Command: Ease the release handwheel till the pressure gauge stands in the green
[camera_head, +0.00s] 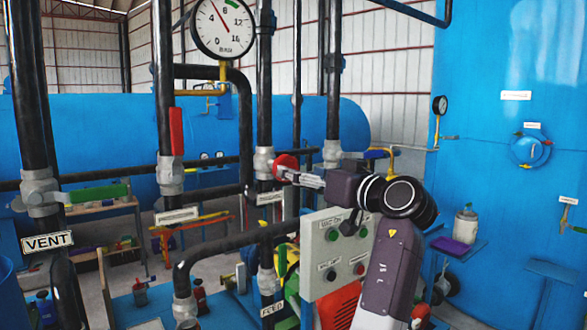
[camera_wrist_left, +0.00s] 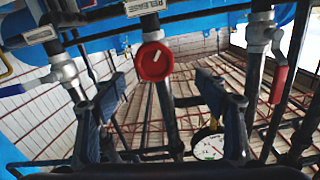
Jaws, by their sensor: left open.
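The red release handwheel (camera_head: 287,163) sits on a grey valve on a black vertical pipe, in the middle of the head view. In the left wrist view the handwheel (camera_wrist_left: 154,62) shows its face with a white line, slightly above the gap between my fingers. My left gripper (camera_head: 300,177) is open close to the handwheel; its fingers (camera_wrist_left: 163,90) look apart and empty. I cannot tell whether they touch it. The pressure gauge (camera_head: 223,30) is above; its needle points up and left, between 4 and 8, left of the green patch. My right gripper is out of view.
A red lever (camera_head: 176,131) and a green lever (camera_head: 97,194) stand on pipes to the left. A control box (camera_head: 333,248) with buttons is below my left arm. Blue tanks (camera_head: 510,120) stand behind and right. Black pipes crowd the space around the handwheel.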

